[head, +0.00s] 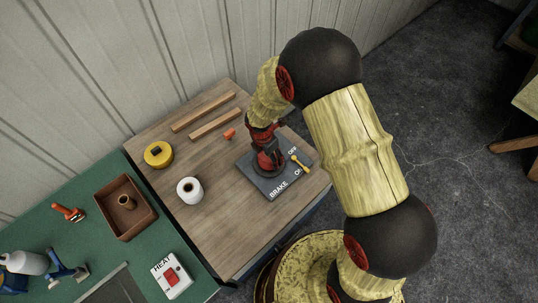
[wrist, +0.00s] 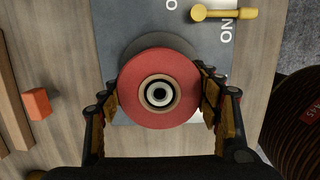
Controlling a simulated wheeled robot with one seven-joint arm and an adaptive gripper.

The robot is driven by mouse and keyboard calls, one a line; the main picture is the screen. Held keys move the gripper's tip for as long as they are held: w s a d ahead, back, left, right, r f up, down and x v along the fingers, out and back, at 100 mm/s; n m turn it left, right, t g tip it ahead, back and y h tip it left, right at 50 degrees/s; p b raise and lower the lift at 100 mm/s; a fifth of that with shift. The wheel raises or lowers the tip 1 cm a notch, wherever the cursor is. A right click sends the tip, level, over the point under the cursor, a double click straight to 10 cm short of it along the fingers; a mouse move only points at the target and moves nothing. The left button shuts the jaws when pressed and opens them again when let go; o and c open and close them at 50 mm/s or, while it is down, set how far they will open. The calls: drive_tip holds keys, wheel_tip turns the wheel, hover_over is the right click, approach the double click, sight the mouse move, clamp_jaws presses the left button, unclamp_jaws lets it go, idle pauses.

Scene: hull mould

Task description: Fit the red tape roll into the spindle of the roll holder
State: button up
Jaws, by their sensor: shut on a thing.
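The red tape roll (wrist: 132,84) is held between the two fingers of my gripper (wrist: 162,88), flat side facing the wrist camera. The roll holder is a dark grey plate (head: 285,184) marked BRAKE, ON and OFF. Its round disc (wrist: 150,43) shows past the roll's upper edge in the wrist view. In the head view my gripper (head: 266,152) is over the plate, with the roll largely hidden. I cannot tell how far the roll is down the spindle.
A yellow lever (head: 300,163) stands on the plate beside my gripper. A white roll (head: 190,190), a yellow roll (head: 158,154), an orange block (head: 229,134) and two wooden strips (head: 203,111) lie on the wooden top. The front of this top is clear.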

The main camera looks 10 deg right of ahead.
sight(266, 155)
drive_tip(key=shift+f, duration=0.5)
drive_tip(key=o, duration=1.5)
drive_tip(key=shift+c, duration=0.2)
drive_tip(key=r, duration=0.4)
drive_tip(key=a+r, duration=0.1)
drive_tip(key=r, duration=0.3)
drive_tip(key=s+r, duration=0.1)
drive_tip(key=r, duration=0.3)
drive_tip(key=shift+a, duration=0.25)
drive_tip(key=shift+f, duration=0.1)
